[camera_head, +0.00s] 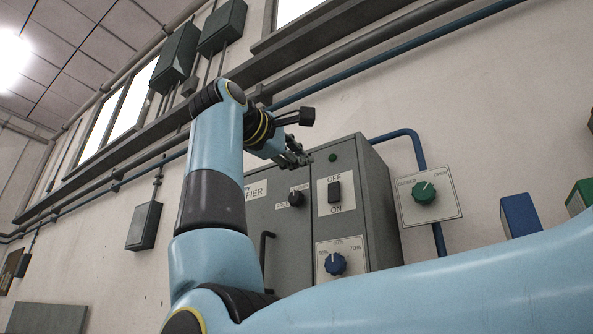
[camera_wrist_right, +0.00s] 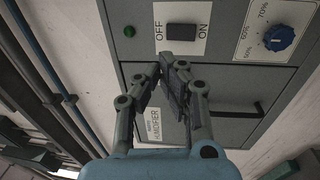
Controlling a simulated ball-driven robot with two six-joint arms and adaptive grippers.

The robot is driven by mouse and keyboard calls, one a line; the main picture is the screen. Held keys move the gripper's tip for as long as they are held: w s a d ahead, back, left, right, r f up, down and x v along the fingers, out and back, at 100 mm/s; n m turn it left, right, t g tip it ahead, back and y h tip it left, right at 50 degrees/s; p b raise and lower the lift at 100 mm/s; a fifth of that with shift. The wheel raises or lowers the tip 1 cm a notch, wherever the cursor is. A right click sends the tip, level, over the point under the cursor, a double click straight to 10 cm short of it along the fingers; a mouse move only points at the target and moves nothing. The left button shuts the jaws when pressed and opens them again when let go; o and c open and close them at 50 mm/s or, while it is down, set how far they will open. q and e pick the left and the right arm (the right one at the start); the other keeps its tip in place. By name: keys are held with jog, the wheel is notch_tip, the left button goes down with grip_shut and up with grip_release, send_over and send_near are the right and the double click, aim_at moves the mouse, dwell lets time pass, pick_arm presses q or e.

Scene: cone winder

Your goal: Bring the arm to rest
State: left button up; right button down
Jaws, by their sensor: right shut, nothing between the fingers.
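My right arm is light blue with dark joints and reaches up across the head view. Its gripper (camera_head: 297,156) is in front of the upper part of a grey humidifier cabinet (camera_head: 378,208). In the right wrist view the gripper (camera_wrist_right: 168,72) has its fingertips together with nothing between them. The fingertips appear just below the OFF/ON rocker switch (camera_wrist_right: 181,32) in that view; I cannot tell whether they touch the panel. The switch also shows in the head view (camera_head: 334,192), to the right of the gripper. My left gripper is not in view.
The cabinet carries a blue percentage knob (camera_head: 335,264), a black knob (camera_head: 296,198), a green lamp (camera_head: 332,157) and a dark handle (camera_head: 266,250). A green knob (camera_head: 423,193) sits on a wall plate to the right. Blue pipes and grey boxes line the wall.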

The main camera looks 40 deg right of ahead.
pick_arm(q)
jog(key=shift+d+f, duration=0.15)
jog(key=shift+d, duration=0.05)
pick_arm(e)
jog(key=shift+s+a, duration=0.3)
jog(key=shift+a, duration=0.3)
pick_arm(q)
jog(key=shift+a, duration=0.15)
